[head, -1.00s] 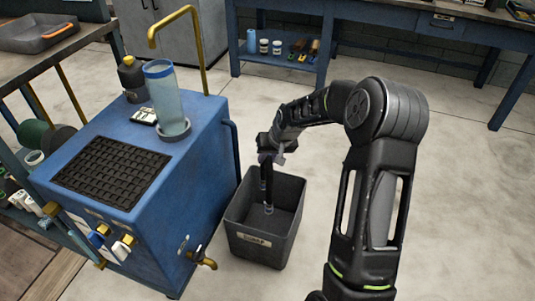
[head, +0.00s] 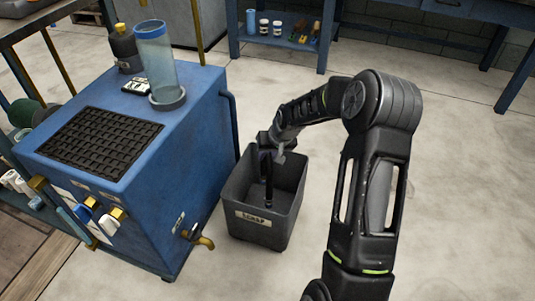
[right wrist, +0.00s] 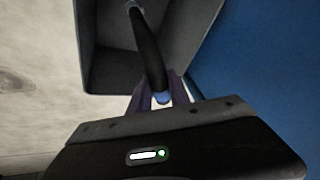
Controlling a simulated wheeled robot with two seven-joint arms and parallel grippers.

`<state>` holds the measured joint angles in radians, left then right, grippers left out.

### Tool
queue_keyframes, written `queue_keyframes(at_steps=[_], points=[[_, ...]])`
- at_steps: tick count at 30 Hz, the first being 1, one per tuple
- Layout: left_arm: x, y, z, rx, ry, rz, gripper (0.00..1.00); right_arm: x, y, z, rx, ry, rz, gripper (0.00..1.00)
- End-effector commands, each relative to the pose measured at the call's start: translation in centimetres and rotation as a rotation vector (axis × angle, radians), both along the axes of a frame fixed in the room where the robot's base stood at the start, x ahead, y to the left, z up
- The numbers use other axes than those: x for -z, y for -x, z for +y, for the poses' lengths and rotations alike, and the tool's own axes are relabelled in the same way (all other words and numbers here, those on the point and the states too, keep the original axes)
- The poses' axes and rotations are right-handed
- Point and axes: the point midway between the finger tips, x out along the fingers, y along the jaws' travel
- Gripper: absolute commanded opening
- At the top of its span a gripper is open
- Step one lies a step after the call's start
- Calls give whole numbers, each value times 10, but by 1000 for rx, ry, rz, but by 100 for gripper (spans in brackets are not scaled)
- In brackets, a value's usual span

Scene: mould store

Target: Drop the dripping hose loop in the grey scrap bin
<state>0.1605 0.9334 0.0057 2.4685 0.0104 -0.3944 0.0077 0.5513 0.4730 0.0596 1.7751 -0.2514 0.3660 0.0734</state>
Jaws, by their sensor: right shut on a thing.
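The black hose loop (head: 268,183) hangs from my right gripper (head: 279,157) in the head view. The grey scrap bin (head: 265,228), with a label on its front, stands on the floor below. The hose's lower part hangs within the bin's opening. In the right wrist view my right gripper (right wrist: 162,98) is shut on the dark hose (right wrist: 146,48), which reaches over the bin's inside; the bin wall (right wrist: 93,45) shows behind it. I cannot make out drips. My left gripper is not in view.
A blue machine (head: 185,150) stands just left of the bin, with a brass tap (head: 200,238) sticking out near it. A clear cylinder (head: 157,65) stands on top of the machine. A blue workbench (head: 400,35) is at the back. The floor to the right is clear.

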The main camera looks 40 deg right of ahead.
Motion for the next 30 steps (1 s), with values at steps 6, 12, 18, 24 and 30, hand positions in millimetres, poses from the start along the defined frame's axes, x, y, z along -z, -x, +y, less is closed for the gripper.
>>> queue_keyframes(at_steps=[6,12,18,24,30], points=[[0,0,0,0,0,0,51,-1,-1,0,0,1,-2,30],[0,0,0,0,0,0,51,-1,0,0,0,0,-1,46],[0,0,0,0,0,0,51,-1,0,0,0,0,0,48],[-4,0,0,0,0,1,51,-7,2,0,1,0,0,48],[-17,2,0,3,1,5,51,-33,13,-1,2,1,-1,48]])
